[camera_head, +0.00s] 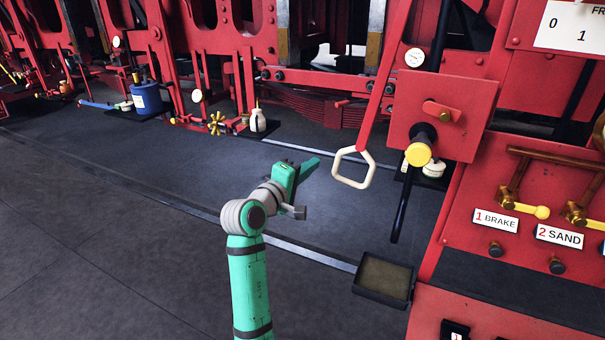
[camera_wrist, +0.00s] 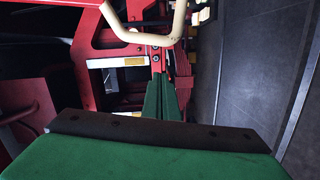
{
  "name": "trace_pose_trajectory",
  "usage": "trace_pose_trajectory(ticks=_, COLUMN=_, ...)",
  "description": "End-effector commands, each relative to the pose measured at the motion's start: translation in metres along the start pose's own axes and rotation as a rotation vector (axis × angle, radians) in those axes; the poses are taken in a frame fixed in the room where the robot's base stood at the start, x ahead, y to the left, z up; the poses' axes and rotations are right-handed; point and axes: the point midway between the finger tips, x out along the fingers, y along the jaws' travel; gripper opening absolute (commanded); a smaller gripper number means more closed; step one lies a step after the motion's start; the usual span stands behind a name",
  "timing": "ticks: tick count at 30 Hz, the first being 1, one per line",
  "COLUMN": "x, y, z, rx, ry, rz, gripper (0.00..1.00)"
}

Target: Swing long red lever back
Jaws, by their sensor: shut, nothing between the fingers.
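The long red lever (camera_head: 375,105) hangs down at the centre right in the head view, in front of the red machine frame. Its lower end carries a cream loop handle (camera_head: 338,165). My gripper (camera_head: 314,164) is green and points right, just left of the loop in the picture. I cannot tell its depth from the loop. In the wrist view the loop handle (camera_wrist: 140,38) crosses the top, beyond my green fingers (camera_wrist: 160,80). The fingers are together and empty. The lever's upper end is out of view in the head view.
A red box with a yellow knob (camera_head: 418,154) and a hanging black rod (camera_head: 400,210) stand right of the lever. A dark tray (camera_head: 384,278) sits below. A brake and sand panel (camera_head: 540,200) is at far right. The grey floor (camera_head: 120,250) at left is clear.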

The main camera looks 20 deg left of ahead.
Motion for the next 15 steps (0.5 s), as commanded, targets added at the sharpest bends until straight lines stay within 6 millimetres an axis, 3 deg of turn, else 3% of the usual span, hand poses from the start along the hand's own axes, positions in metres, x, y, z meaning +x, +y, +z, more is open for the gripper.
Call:
trace_pose_trajectory(ticks=6, x=0.025, y=0.000, z=0.004, rx=0.000, ry=-0.003, rz=0.001, gripper=0.00)
trace_pose_trajectory(ticks=15, x=0.015, y=0.001, z=0.038, rx=0.000, ry=-0.009, rz=0.002, gripper=0.00)
